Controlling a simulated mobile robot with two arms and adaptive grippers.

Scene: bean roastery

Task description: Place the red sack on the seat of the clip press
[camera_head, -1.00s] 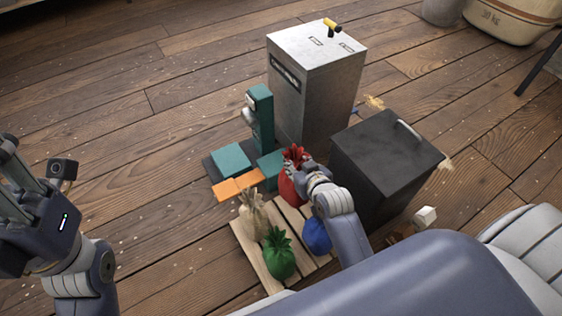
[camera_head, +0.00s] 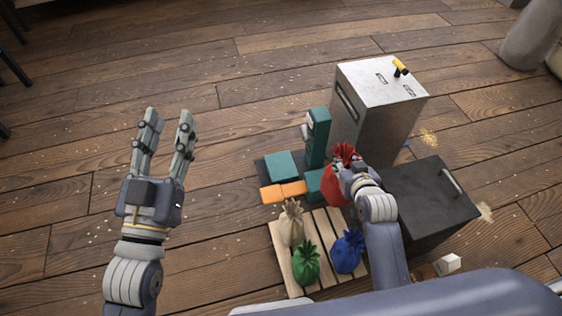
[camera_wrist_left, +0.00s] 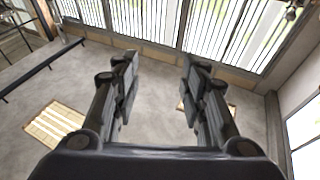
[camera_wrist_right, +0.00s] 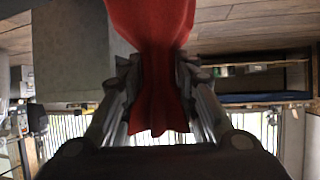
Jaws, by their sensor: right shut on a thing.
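The red sack (camera_head: 333,190) is gripped at its neck by my right gripper (camera_head: 346,174), beside the clip press. In the right wrist view the red cloth (camera_wrist_right: 155,60) hangs between the shut fingers (camera_wrist_right: 158,90). The clip press (camera_head: 317,138) is a teal post on a dark base with teal blocks and orange pads (camera_head: 283,191) in front. I cannot tell whether the sack touches the press or pallet. My left gripper (camera_head: 171,120) is raised, open and empty; its spread fingers show in the left wrist view (camera_wrist_left: 158,85).
A wooden pallet (camera_head: 319,222) holds a beige sack (camera_head: 291,224), a green sack (camera_head: 306,264) and a blue sack (camera_head: 347,252). A grey metal cabinet (camera_head: 376,115) and a dark box (camera_head: 432,205) stand behind and right.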

